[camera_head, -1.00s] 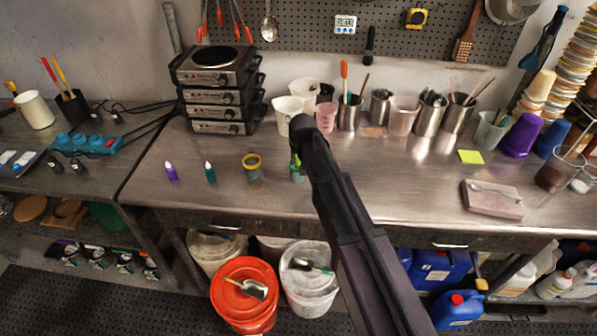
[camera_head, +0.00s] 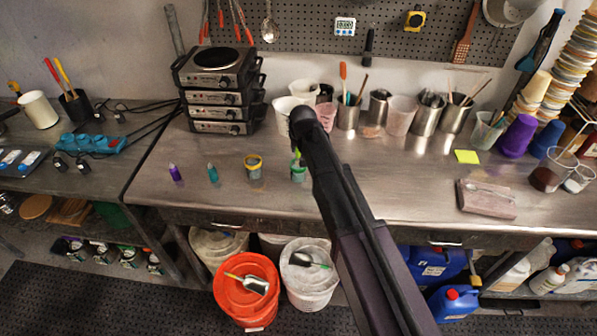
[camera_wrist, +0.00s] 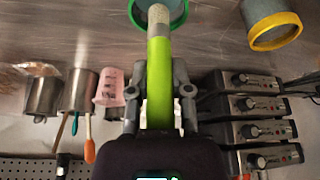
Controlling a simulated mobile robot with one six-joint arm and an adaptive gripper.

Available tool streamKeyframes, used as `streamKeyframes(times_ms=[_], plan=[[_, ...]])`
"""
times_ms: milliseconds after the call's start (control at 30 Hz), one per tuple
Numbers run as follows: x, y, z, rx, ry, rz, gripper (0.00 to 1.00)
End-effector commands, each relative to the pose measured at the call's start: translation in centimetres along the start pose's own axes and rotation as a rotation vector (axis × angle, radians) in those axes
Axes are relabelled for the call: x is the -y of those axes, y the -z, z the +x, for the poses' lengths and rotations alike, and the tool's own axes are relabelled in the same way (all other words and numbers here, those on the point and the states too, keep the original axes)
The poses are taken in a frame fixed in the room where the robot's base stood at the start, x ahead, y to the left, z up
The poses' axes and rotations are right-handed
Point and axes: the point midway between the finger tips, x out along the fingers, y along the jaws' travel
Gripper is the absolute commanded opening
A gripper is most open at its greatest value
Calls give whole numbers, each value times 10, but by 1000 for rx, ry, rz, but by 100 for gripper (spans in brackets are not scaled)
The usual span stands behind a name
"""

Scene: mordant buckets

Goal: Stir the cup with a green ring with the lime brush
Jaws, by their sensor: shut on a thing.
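My gripper (camera_wrist: 160,98) is shut on the lime brush (camera_wrist: 159,75), whose handle runs straight out between the fingers in the wrist view. The brush's pale tip overlaps the mouth of the cup with a green ring (camera_wrist: 180,12). I cannot tell how deep the tip is, or whether it touches the cup. In the head view, this cup (camera_head: 299,174) stands upright on the steel bench, just left of my dark arm. My arm hides most of the gripper there. The cup with a yellow ring (camera_head: 253,167) stands to its left and also shows in the wrist view (camera_wrist: 272,26).
A purple brush (camera_head: 175,173) and a teal brush (camera_head: 212,173) stand further left on the bench (camera_head: 400,185). Stacked hot plates (camera_head: 218,90) and a row of tool containers line the back. A pinkish block (camera_head: 487,199) lies at the right. The bench front between is clear.

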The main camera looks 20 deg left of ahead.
Motion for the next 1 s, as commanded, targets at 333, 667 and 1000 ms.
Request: streamKeyframes(times_ms=[333, 667, 1000], plan=[[0, 6, -13, 0, 0, 0, 0], [0, 5, -13, 0, 0, 0, 0], [0, 5, -13, 0, 0, 0, 0]])
